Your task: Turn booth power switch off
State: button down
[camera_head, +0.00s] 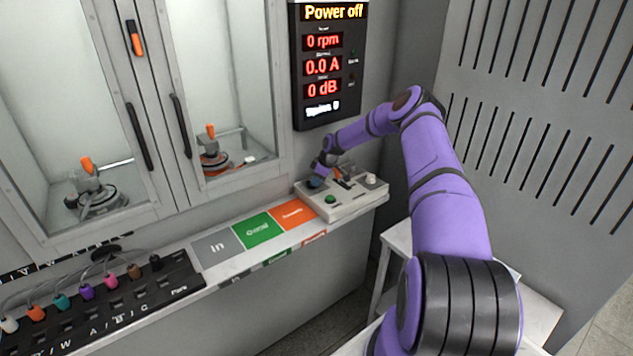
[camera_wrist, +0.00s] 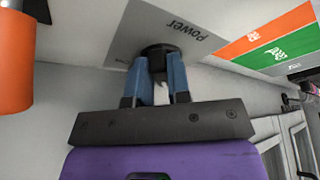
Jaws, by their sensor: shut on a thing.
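The power switch is a round black knob (camera_wrist: 158,49) on a grey panel marked "power" in the wrist view. My gripper (camera_wrist: 160,70) has its two blue fingers closed around this knob. In the head view my gripper (camera_head: 317,181) is at the left end of the pale control box (camera_head: 345,207) on the counter, and it hides the knob there. The dark display (camera_head: 327,65) above reads "Power off", 0 rpm, 0.0 A and 0 dB.
The control box also has a green button (camera_head: 330,199) and a white knob (camera_head: 371,179). An orange part (camera_wrist: 14,60) stands close on the left in the wrist view. Grey, green and orange label plates (camera_head: 258,230) lie left of the box. Glass-doored booths (camera_head: 222,90) stand behind.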

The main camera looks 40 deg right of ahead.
jog(key=shift+d+n, duration=0.1)
jog(key=shift+n, duration=0.4)
jog(key=c, duration=1.1)
grip_release()
jog(key=shift+o, duration=0.2)
jog(key=shift+r, duration=0.1)
jog(key=v, duration=1)
jog(key=shift+d+r, duration=0.15)
jog(key=shift+r, duration=0.15)
jog(key=shift+r, duration=0.1)
